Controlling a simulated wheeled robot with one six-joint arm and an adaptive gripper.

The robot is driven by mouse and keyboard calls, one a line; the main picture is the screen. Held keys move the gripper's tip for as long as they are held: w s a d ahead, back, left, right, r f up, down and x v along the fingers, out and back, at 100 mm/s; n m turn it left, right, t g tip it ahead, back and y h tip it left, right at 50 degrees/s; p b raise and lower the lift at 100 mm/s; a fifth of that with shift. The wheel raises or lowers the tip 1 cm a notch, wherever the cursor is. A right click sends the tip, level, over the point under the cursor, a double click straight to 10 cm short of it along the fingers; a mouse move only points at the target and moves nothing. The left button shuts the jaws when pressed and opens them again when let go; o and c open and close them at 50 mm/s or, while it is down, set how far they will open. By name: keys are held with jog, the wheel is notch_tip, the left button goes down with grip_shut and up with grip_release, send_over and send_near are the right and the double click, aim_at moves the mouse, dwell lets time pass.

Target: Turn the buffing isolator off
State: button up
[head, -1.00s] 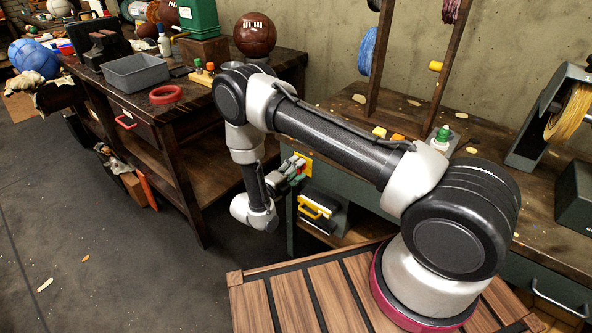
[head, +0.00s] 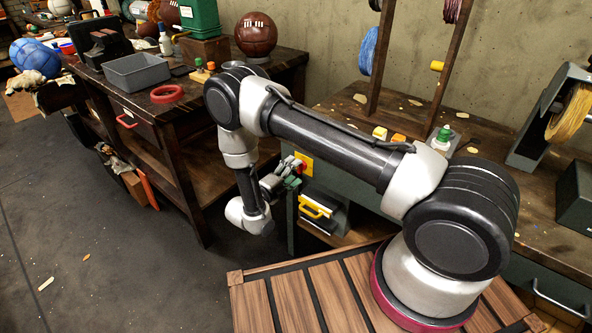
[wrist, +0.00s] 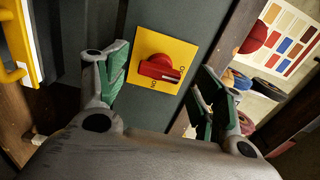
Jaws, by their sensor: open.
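The isolator is a red rotary knob (wrist: 158,68) on a yellow square plate (wrist: 178,37), fixed to a dark upright panel. Dark lettering marks the plate beside the knob; one label reads ON, the other is only partly legible. The knob's bar lies nearly crosswise in the wrist view, its end toward the right. The yellow plate also shows in the head view (head: 306,160), at the end of the bench. My gripper (wrist: 163,70) is open and empty, its green-padded fingers on either side of the knob in the picture, apart from it. In the head view my gripper (head: 286,178) is just left of the plate.
A case with a yellow handle (head: 315,206) stands below the plate and shows at the left of the wrist view (wrist: 14,75). A wooden bench (head: 190,110) stands to the left. Open floor (head: 110,250) lies left of my arm.

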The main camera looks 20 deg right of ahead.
jog(key=v, duration=1)
